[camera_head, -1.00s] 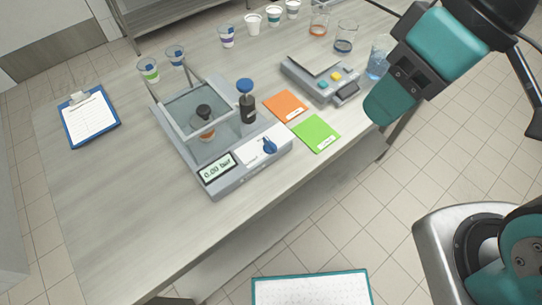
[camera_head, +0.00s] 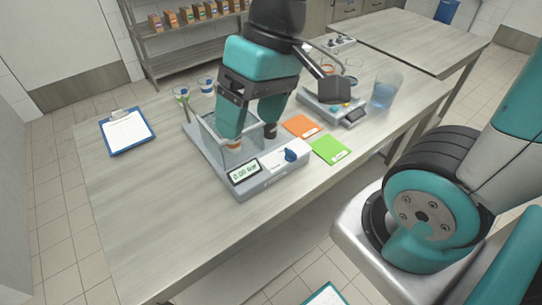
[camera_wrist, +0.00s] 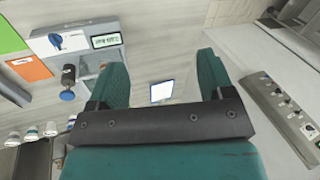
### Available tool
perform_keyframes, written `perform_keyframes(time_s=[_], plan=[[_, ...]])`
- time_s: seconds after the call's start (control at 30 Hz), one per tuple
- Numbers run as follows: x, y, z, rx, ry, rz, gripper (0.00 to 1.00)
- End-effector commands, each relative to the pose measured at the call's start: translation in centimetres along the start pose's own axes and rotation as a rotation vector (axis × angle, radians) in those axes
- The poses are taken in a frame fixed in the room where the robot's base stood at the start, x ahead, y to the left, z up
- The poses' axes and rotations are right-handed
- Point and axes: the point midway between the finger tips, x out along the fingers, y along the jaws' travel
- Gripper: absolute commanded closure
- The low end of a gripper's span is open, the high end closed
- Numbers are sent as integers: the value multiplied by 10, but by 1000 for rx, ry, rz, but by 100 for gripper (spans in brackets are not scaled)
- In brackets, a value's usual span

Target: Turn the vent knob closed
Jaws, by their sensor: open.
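The blue vent knob (camera_head: 291,155) sits on the white front panel of the grey device (camera_head: 262,187), right of a display reading 0.00 bar (camera_head: 245,172). The knob also shows at the upper left of the wrist view (camera_wrist: 56,41). My gripper (camera_head: 250,128) is over the device's clear chamber, up and left of the knob in the head view and apart from it. In the wrist view its two teal fingers (camera_wrist: 162,70) stand wide apart with nothing between them. My gripper hides much of the chamber and the blue-topped post (camera_wrist: 68,82).
Orange (camera_head: 301,126) and green (camera_head: 331,150) cards lie right of the device. A second grey device (camera_head: 330,108) and a clear jug (camera_head: 385,89) stand farther right. A clipboard (camera_head: 126,131) lies at left. The table's front left is clear.

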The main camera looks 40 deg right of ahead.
Motion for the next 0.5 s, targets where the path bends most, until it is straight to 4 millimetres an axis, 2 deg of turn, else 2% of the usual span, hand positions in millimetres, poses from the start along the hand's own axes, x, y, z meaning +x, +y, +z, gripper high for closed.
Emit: perform_keyframes(time_s=[0.03, 0.07, 0.1, 0.17, 0.2, 0.3, 0.4, 0.5], plan=[[8, 30, -18, 189, -5, 6, 26], [10, 48, -28, 315, -6, 8, 26], [12, 75, -39, 490, -10, 10, 26], [15, 117, -52, 752, -13, 8, 26], [17, 146, -58, 920, -16, 6, 26], [22, 212, -60, 1292, -24, -5, 26], [26, 262, -54, 1570, -33, -19, 26], [28, 291, -47, 1735, -40, -28, 26]])
